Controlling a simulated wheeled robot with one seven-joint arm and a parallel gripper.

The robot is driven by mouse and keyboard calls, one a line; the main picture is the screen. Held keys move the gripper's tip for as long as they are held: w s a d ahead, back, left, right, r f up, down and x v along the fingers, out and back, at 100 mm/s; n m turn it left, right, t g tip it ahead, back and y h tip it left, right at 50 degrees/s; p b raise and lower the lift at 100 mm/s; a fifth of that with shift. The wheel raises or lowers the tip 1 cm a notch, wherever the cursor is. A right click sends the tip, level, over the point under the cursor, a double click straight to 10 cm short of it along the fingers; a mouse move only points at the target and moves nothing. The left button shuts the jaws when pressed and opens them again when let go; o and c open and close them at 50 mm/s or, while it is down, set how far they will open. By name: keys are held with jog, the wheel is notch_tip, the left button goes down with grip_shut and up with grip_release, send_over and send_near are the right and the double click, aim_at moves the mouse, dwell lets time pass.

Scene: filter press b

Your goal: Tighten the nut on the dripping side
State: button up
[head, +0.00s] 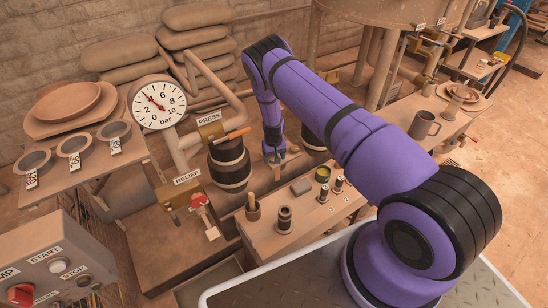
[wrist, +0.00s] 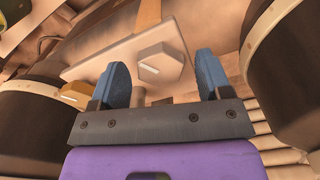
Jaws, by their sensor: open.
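A pale hexagonal nut (wrist: 160,64) sits on a flat tan plate (wrist: 100,65) in the wrist view. My gripper (wrist: 162,74) is open, with its two blue fingers apart. In this view the nut appears between and beyond the fingertips; I cannot tell whether they touch it. In the head view my gripper (head: 274,152) points down between two dark banded cylinders, the nearer left one (head: 229,165) and the right one (head: 313,138). The nut is not clear there. A brass-coloured block (wrist: 75,95) is partly hidden behind the left finger. I see no drip.
A pressure gauge (head: 157,102) has its red needle near 4. A bench (head: 300,222) holds small parts and a cup. A control box (head: 55,262) is at lower left. The cylinders flank my gripper closely.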

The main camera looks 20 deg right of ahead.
jog(key=shift+c, duration=0.4)
jog(key=c, duration=0.8)
jog(key=shift+c, duration=0.2)
jog(key=shift+m, duration=3.1)
jog(key=o, duration=0.9)
